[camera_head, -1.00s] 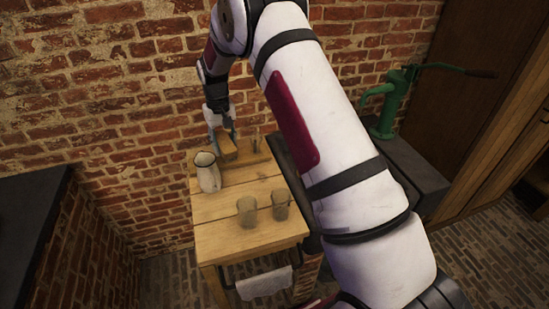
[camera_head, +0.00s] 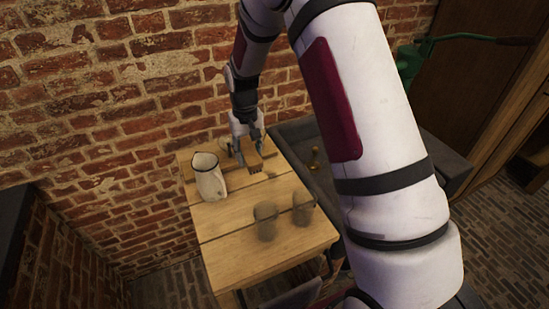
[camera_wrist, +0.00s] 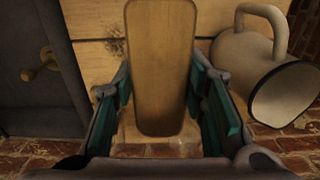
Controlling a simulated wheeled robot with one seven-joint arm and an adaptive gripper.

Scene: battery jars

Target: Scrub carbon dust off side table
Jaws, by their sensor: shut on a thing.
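The side table (camera_head: 222,220) is pale wooden planks against the brick wall. A dark smudge of dust marks its planks, seen in the wrist view (camera_wrist: 117,47) left of the brush; a faint dark patch also shows in the head view near the brush. My gripper (camera_head: 249,154) is shut on a wooden scrub brush (camera_wrist: 160,70), whose bristle end shows below the fingers in the head view (camera_head: 254,168). The brush is over the back part of the table. I cannot tell whether its bristles touch the wood.
A pale pitcher (camera_head: 208,180) stands left of the brush, close by in the wrist view (camera_wrist: 250,60). Two greyish glass jars (camera_head: 265,222) (camera_head: 303,209) stand near the front. A dark basin with brass fittings (camera_head: 315,158) adjoins on the right. The table's left front is clear.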

